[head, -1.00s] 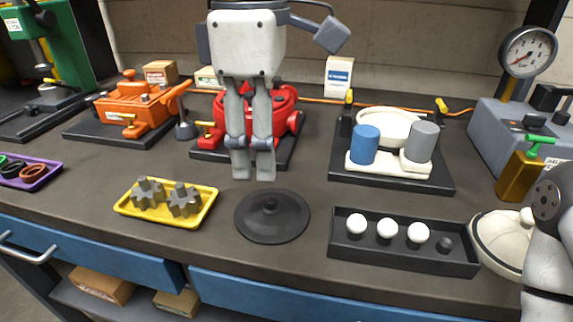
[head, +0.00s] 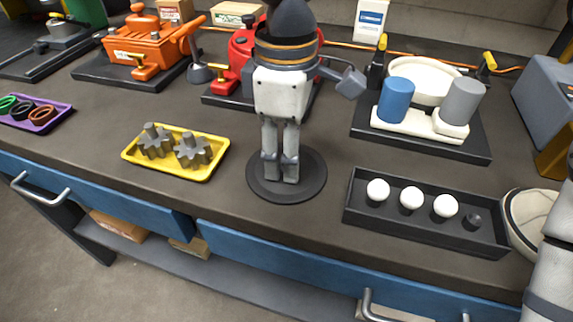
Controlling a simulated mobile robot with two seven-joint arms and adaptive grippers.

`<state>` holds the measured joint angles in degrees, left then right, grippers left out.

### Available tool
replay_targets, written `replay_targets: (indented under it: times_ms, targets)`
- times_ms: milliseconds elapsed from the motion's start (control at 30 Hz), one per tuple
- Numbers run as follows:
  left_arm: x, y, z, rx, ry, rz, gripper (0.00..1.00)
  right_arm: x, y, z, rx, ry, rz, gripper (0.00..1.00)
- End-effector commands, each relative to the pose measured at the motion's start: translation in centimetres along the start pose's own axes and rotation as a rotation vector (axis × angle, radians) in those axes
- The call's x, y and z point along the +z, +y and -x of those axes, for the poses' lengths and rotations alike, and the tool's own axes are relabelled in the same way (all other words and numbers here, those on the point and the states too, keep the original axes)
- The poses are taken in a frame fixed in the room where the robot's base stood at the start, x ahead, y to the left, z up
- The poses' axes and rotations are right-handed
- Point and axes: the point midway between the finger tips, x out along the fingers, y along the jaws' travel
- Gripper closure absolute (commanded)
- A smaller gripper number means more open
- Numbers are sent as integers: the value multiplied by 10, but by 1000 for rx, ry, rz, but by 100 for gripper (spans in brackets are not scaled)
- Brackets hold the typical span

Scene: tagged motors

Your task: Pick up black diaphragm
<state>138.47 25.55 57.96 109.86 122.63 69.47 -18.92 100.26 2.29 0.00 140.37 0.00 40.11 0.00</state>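The black diaphragm (head: 261,186) is a flat dark disc lying on the workbench, between the yellow tray and the black ball tray. My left gripper (head: 281,180) is over the disc, pointing down, and hides its middle, including its central knob. The two fingers hang side by side with a narrow gap between the upper parts. I cannot tell whether the fingertips touch the disc or grip its knob. My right arm (head: 553,262) shows at the right edge; its gripper is not in view.
A yellow tray (head: 218,141) with grey gears lies left. A black tray (head: 488,240) with white balls lies right. Behind stand a red pump (head: 233,75), an orange pump (head: 143,48) and a base with blue (head: 395,99) and grey cylinders (head: 461,101). A purple tray (head: 62,112) is far left.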

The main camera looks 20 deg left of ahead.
Motion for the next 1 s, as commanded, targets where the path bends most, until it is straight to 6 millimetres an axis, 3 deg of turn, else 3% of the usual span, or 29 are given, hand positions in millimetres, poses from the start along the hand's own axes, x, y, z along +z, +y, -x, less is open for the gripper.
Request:
replay_targets:
  times_ms: [100,267,300,700,867,1000]
  targets:
    - [0,0,1,1,0,0,62,0,0,0,0,1,0,63]
    - [0,0,1,0,0,0,99,0,0,0,0,1,0,63]
    - [0,0,1,0,0,0,100,0,0,0,0,1,0,63]
    - [0,0,7,1,-1,1,100,0,0,0,0,-1,0,63]
    - [1,0,35,3,-3,0,100,0,0,-1,0,-2,0,63]
    - [7,-30,70,6,-2,-3,100,0,0,1,0,2,0,63]
